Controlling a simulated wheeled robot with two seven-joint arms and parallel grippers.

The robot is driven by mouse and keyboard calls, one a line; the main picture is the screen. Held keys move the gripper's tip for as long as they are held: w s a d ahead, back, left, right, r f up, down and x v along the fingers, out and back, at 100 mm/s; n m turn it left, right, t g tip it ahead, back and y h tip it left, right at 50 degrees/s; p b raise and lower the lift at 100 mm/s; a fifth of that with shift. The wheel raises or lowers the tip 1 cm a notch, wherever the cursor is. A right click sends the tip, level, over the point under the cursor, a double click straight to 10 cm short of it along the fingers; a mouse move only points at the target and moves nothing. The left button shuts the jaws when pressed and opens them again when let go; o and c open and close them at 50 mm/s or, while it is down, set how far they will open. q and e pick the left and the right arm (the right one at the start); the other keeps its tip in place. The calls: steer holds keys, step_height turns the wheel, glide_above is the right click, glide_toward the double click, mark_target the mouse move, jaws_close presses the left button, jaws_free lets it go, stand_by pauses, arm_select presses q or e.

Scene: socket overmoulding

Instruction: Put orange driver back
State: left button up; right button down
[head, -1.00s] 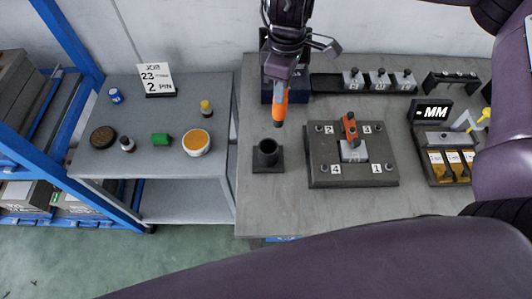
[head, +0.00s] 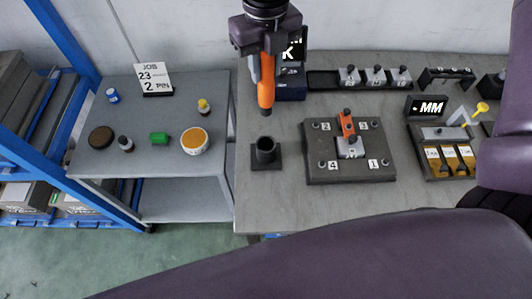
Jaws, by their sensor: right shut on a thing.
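The orange driver (head: 265,92) hangs close to upright, its lower end pointing down. My right gripper (head: 262,60) is shut on its upper part and hides its top. The black round holder (head: 265,151), a short open cup on a square base, stands near the left edge of the bench. The driver's lower end shows just above the cup's mouth in the head view and looks apart from it; how high it hangs I cannot tell. My left gripper is not in view.
A dark mould plate (head: 345,172) with numbered corners and an orange-handled clamp (head: 347,127) lies right of the holder. A dark box (head: 291,86) stands behind. A grey side table (head: 175,105) with small containers is at left. My purple arm links fill the foreground.

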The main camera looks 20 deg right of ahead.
mark_target(265, 95)
steer(key=shift+f+n, duration=0.25)
steer(key=shift+n, duration=0.05)
step_height(265, 95, down, 19)
steer(key=shift+f, duration=0.2)
steer(key=shift+f+b, duration=0.1)
steer(key=shift+b, duration=0.25)
steer(key=c, duration=1.1)
jaws_free()
step_height(265, 95, up, 12)
steer(key=shift+r, duration=0.1)
steer(key=shift+a, duration=0.1)
